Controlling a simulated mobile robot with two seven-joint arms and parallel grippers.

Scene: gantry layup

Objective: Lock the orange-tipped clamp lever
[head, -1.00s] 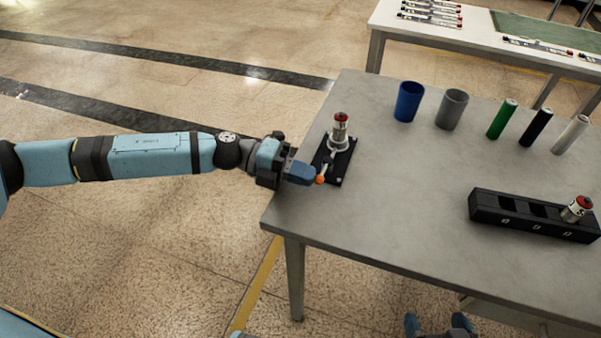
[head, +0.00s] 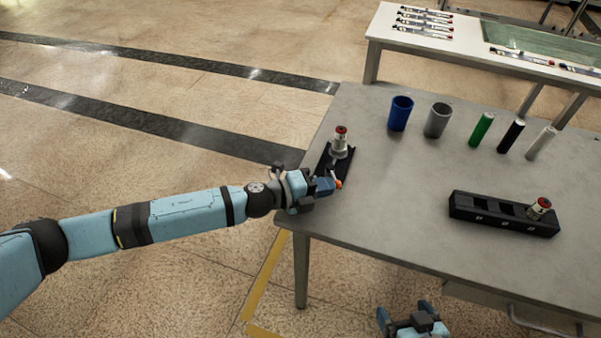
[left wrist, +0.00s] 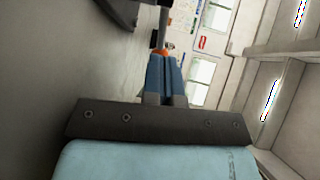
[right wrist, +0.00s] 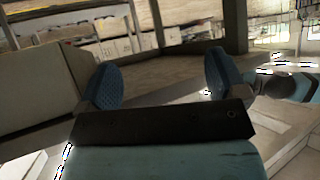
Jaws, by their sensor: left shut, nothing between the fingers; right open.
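The clamp stands on a black base plate (head: 347,163) near the left edge of the grey table, with a red-topped cylinder (head: 340,140) upright in it. The lever's orange tip (head: 338,184) shows just beyond the fingers of my left gripper (head: 328,185), which is shut and empty. In the left wrist view the orange tip (left wrist: 162,52) sits right at the shut fingertips (left wrist: 165,60); whether they touch it I cannot tell. My right gripper (head: 405,312) is low in front of the table. In the right wrist view its blue fingers (right wrist: 165,68) are wide apart with nothing between them.
Blue (head: 400,113) and grey cups (head: 437,120) stand at the back of the table, beside green (head: 481,130), black (head: 511,136) and white cylinders (head: 541,143). A black slotted holder (head: 470,207) with one red-topped cylinder (head: 539,208) lies at right. The table's middle is clear.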

